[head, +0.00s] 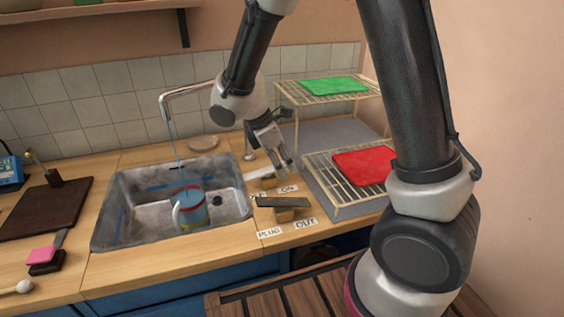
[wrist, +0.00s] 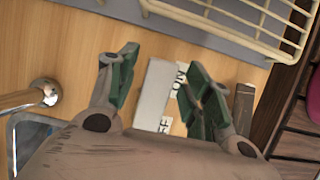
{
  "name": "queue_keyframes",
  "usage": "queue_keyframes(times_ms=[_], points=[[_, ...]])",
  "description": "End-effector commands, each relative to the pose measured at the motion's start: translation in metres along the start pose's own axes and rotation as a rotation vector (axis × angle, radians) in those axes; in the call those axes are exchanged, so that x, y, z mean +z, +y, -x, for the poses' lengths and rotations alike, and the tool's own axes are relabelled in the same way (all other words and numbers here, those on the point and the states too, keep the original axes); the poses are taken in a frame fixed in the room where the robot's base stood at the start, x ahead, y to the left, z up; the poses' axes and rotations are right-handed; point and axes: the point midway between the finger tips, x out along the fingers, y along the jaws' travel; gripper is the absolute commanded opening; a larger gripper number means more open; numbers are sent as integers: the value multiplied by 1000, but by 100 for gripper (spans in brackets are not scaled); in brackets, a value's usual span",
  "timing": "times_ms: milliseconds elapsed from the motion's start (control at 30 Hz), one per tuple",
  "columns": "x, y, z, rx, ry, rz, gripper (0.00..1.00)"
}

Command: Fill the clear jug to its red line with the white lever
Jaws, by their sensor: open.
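The clear jug (head: 190,212) stands upright in the sink, with blue liquid inside and a red band near its top. A thin blue stream (head: 175,140) falls from the tap (head: 185,92) into it. I cannot tell exactly how the level sits against the red line. The white lever (head: 261,173) is on the counter right of the sink, by the OFF and ON labels. My gripper (head: 284,163) is open just above it. In the wrist view my gripper (wrist: 160,75) has its fingers spread, with the pale lever (wrist: 154,95) showing between them; contact is unclear.
A dark lever (head: 282,202) stands closer, by the PLUG and OUT labels. A wire rack (head: 340,200) with red and green cloths stands close on the right. The sink (head: 115,205) has raised rims. A dark board (head: 45,207) lies at left.

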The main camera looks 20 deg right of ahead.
Motion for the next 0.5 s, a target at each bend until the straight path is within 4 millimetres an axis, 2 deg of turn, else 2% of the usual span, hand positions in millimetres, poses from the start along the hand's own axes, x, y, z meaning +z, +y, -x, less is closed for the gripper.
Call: queue_keyframes(times_ms=[33,200,267,500], points=[[0,0,0,0,0,0,45],[0,0,0,0,0,0,14],[0,0,0,0,0,0,4],[-3,-1,4,-4,-90,5,4]])
